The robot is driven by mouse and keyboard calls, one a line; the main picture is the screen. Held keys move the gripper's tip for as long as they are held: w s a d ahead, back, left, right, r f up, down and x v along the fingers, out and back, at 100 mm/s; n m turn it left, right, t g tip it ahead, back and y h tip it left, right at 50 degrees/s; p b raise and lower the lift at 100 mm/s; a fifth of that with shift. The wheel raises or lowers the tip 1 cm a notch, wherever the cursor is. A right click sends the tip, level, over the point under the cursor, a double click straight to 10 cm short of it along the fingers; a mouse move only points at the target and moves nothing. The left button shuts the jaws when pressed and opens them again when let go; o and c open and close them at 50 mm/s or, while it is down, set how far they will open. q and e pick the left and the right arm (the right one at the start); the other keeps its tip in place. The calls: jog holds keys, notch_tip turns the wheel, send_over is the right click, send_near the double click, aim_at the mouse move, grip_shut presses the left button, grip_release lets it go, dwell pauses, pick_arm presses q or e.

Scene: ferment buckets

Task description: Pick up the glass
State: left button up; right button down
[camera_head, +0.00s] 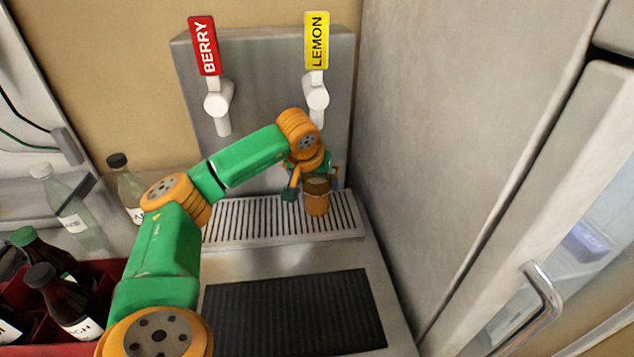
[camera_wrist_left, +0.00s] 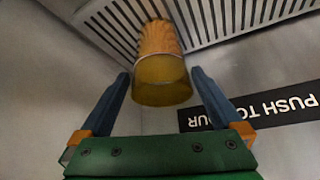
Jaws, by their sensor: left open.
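The glass (camera_head: 316,204) is a small amber tumbler with a ribbed body. It stands on the slotted drip tray (camera_head: 225,232) below the yellow LEMON tap (camera_head: 317,95). In the left wrist view the glass (camera_wrist_left: 160,75) shows its yellowish rim end toward the camera. My left gripper (camera_head: 312,186) is open at the glass, one finger on each side. In the left wrist view a gap shows between the glass and each fingertip, so it does not look gripped. The fingers partly hide the glass in the head view. My right gripper is not in view.
A red BERRY tap (camera_head: 205,45) is left of the LEMON tap on the steel dispenser (camera_head: 270,65). A black mat (camera_head: 295,312) lies in front of the tray. Several bottles stand at left, some in a red crate (camera_head: 60,348). A steel cabinet (camera_head: 450,110) closes off the right.

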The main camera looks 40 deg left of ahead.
pick_arm(q)
jog(key=x, duration=0.3)
jog(key=shift+w+a+r, duration=0.1)
jog(key=shift+r, duration=0.15)
jog(key=c, duration=0.7)
grip_shut()
